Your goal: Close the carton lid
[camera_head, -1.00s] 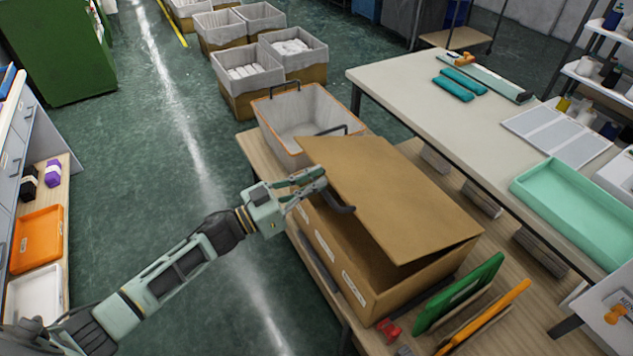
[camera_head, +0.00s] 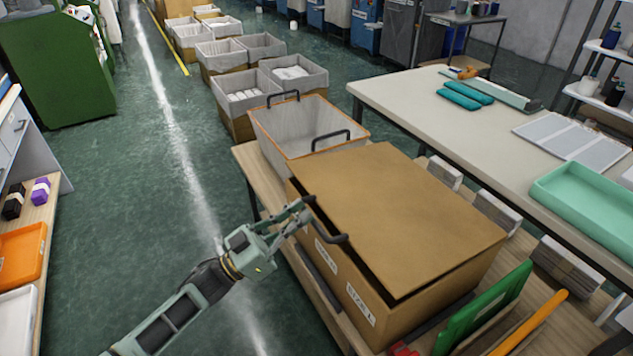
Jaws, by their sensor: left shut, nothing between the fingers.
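The brown carton (camera_head: 425,308) stands on a low wooden bench right of the middle. Its lid (camera_head: 400,215) lies nearly flat over it, with a dark narrow gap along the near-left edge. A dark curved handle (camera_head: 332,238) is at the carton's left side. My left gripper (camera_head: 306,208) is shut and empty, at the lid's left edge beside the handle; I cannot tell whether it touches either. My right gripper is not in view.
A grey-lined bin (camera_head: 290,128) with black handles stands behind the carton. A pale table (camera_head: 410,98) with a mint tray (camera_head: 590,205) runs along the right. The floor at left is clear.

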